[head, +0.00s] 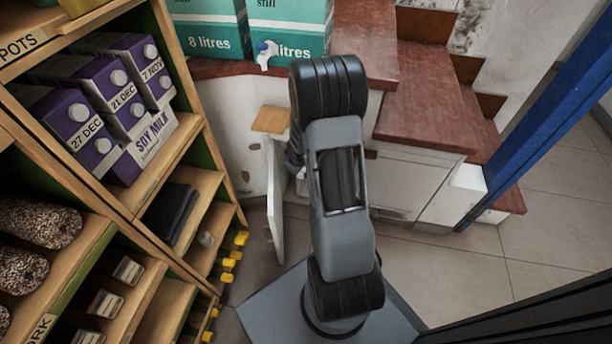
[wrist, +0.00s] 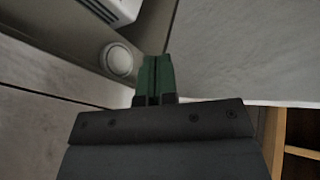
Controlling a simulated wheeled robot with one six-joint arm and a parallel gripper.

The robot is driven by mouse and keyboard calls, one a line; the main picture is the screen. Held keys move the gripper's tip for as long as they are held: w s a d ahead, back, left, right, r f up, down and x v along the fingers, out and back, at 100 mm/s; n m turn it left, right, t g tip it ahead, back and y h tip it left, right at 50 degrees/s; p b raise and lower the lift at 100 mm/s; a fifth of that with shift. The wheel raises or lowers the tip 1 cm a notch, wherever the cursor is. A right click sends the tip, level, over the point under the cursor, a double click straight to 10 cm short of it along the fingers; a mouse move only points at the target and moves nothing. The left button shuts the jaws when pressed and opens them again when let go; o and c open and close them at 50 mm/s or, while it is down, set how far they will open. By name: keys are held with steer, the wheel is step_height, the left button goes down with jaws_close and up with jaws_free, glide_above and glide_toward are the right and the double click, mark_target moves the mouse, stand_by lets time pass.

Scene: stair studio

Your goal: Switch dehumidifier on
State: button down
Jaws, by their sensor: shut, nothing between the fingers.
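In the wrist view my gripper (wrist: 155,78) is shut and empty, its two green fingers side by side. A round pale button or knob (wrist: 118,60) sits on a grey-beige surface (wrist: 75,35) just left of the fingertips, with a small gap in the picture. A white slotted part (wrist: 112,10) shows above it. These look like parts of the dehumidifier, but only this piece is visible and I cannot tell whether it is on. In the head view my arm hides my gripper, and I cannot make out the dehumidifier.
An open white cabinet door (head: 275,200) stands left of my arm. A wooden shelf (head: 190,185) with soy milk cartons (head: 105,85) fills the left. Green boxes (head: 205,35) stand on the red-brown step behind. A blue post (head: 560,100) is at right; tiled floor (head: 545,215) is clear there.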

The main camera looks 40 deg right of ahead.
steer(key=s+d+f+n+t, duration=0.1)
steer(key=d+f, duration=0.1)
steer(key=f, duration=0.5)
steer(key=s+d+f+n+t+p, duration=0.1)
steer(key=d+f, duration=0.1)
steer(key=f, duration=0.6)
steer(key=shift+d+n+t+y+p, duration=0.3)
steer(key=shift+d+n+t+y, duration=0.1)
steer(key=shift+f, duration=0.15)
steer(key=w+d+f+b, duration=0.4)
steer(key=w+f, duration=0.3)
steer(key=w, duration=0.2)
steer(key=shift+b, duration=0.85)
steer(key=shift+r, duration=0.1)
